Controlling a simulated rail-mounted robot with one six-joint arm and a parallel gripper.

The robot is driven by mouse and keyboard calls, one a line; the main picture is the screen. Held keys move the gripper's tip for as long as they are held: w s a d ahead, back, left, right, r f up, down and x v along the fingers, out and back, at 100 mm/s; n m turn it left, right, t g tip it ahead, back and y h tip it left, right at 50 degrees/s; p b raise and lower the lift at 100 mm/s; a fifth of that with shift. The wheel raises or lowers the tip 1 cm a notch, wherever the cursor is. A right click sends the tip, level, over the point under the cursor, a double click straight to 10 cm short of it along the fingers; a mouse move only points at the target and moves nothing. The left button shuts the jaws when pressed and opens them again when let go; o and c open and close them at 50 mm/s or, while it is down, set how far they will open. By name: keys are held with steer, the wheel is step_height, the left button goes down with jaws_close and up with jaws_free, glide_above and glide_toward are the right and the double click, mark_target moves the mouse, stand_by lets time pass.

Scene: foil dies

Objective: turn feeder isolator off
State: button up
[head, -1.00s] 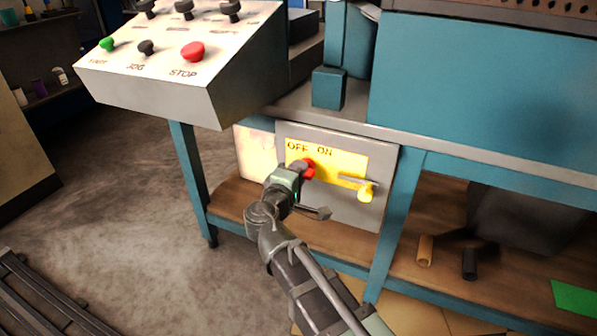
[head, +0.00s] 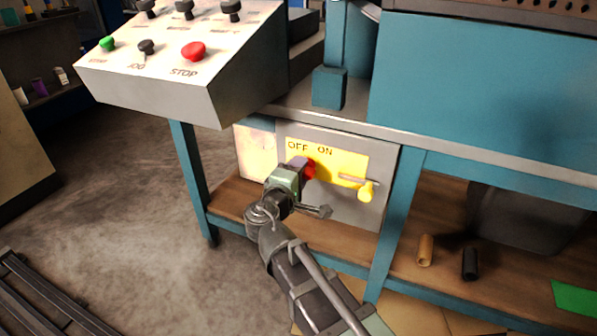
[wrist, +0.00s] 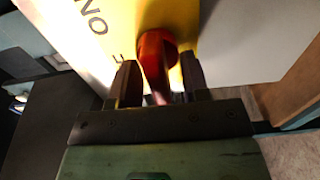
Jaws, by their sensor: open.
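The feeder isolator is a red rotary knob (head: 310,170) on a yellow plate (head: 346,160) marked OFF and ON, fixed to a grey box (head: 358,214) under the bench. My gripper (head: 300,164) is at the knob and partly hides it in the head view. In the wrist view the red knob (wrist: 157,52) lies between the two fingers of my open gripper (wrist: 160,80). I cannot tell whether either finger touches it. The knob's pointing direction is not clear.
A yellow-tipped lever (head: 366,190) sticks out right of the knob. The sloped control panel (head: 150,95) with a red STOP button (head: 193,51) overhangs at upper left. A blue bench leg (head: 396,225) stands to the right. Two small cylinders (head: 425,250) stand on the lower shelf.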

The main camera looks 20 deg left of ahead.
steer(key=s+a, duration=0.1)
steer(key=s, duration=0.9)
steer(key=shift+s+a, duration=0.2)
steer(key=shift+s, duration=0.15)
steer(key=d+f+m+g+h+p, duration=0.1)
steer(key=d+f+m+g+p, duration=0.2)
steer(key=d+f+m+g, duration=0.25)
steer(key=d+f+m+g+h+p, duration=0.1)
steer(key=d+f+m+g+p, duration=0.2)
steer(key=d+g, duration=0.5)
steer(key=d+r+m+g+y+p, duration=0.2)
steer(key=d+m+p, duration=0.2)
steer(key=d, duration=0.7)
steer(key=d+r+m+g+y+p, duration=0.2)
steer(key=d+r+m+p, duration=0.15)
steer(key=d, duration=0.85)
step_height(320, 180, up, 37)
steer(key=p, duration=3.7)
steer(key=shift+d+m, duration=0.15)
steer(key=shift+m, duration=0.25)
